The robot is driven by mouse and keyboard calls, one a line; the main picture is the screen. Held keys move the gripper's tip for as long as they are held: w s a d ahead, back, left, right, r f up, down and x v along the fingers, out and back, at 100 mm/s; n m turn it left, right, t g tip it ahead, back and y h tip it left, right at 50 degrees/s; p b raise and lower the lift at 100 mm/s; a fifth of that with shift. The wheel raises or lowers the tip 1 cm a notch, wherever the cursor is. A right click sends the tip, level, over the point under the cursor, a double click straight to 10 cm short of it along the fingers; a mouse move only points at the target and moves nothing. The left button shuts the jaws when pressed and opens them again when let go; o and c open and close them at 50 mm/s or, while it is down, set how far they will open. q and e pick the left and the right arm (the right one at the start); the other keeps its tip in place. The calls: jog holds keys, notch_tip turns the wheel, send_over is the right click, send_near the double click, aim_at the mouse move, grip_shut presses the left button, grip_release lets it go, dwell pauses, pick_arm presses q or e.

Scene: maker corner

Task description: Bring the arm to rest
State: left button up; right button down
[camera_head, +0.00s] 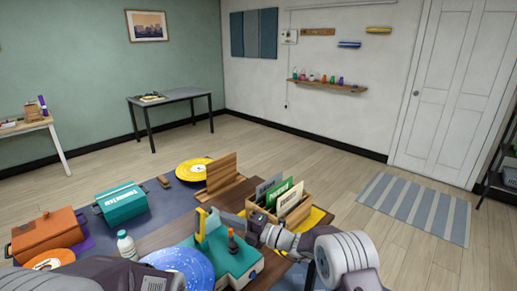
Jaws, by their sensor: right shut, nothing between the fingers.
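My right arm comes in from the lower right. Its gripper (224,215) points left, just above and behind a teal device (238,262) with a yellow upright part (201,226) and a dark knob with an orange base. The right gripper is shut and holds nothing; its fingertips are small and partly overlapped by the things around them. Dark grey parts of my left arm cross the bottom left edge, and its gripper does not show.
A wooden crate of upright cards (300,216) stands close behind the right gripper. A wooden rack (222,178), blue disc (180,264), white bottle (127,246), teal box (122,204) and orange case (46,236) crowd the table. Open floor lies beyond.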

notch_tip(320, 180, up, 7)
jog(key=s+d+n, duration=0.1)
jog(key=s+d, duration=0.1)
jog(key=s+d+n+g+h+p, duration=0.2)
jog(key=s+d+n+g+h, duration=0.2)
jog(key=s+n, duration=0.45)
jog(key=s+d+f+n+h, duration=0.4)
jog(key=d+n, duration=0.4)
jog(key=n, duration=0.2)
jog(key=s+d+f+n+g+h, duration=0.1)
jog(key=s+d+f+n+h, duration=0.3)
jog(key=s+d+f+n, duration=0.2)
jog(key=s+d+f+n+g+h+p, duration=0.1)
jog(key=s+d+f+n+h, duration=0.4)
jog(key=s+d+n, duration=0.4)
jog(key=d+n, duration=0.1)
jog(key=n, duration=0.4)
jog(key=shift+d+f, duration=0.15)
